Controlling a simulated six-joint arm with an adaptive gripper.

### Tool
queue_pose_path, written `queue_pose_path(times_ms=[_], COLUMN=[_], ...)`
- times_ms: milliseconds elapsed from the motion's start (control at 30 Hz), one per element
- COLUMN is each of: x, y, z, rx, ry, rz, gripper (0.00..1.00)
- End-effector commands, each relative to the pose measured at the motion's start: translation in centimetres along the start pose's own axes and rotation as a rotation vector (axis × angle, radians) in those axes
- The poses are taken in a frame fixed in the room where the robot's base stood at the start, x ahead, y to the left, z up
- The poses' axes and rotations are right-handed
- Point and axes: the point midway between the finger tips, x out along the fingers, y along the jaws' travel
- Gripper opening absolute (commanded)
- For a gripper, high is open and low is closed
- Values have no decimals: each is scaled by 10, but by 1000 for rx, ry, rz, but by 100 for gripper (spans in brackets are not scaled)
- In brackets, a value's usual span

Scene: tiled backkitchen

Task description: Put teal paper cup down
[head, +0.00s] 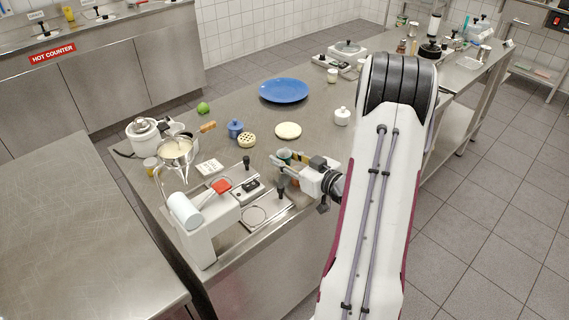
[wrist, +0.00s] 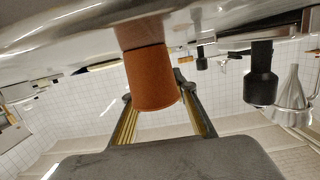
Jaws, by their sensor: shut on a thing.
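My fingers hide part of the cup in the head view.
A white machine with a red part (head: 221,186) and a black-knobbed device (head: 248,190) stand just left of my gripper. A yellow holed disc (head: 247,140), blue pot (head: 235,129), cream disc (head: 288,130) and white jar (head: 342,117) lie behind. Bare counter shows around the blue plate (head: 284,90).

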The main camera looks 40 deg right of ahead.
Motion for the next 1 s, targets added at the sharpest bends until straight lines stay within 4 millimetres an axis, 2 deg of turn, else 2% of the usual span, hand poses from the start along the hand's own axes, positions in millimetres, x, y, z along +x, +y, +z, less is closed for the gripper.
queue_pose_path(times_ms=[233, 833, 867, 900, 933, 1000], x=[4, 5, 5, 5, 5, 5], y=[0, 0, 0, 0, 0, 0], z=[18, 24, 24, 24, 24, 24], rx=[1, 0, 0, 0, 0, 0], ry=[1, 0, 0, 0, 0, 0], rz=[0, 0, 0, 1, 1, 0], gripper=[6, 6, 30, 40, 44, 44])
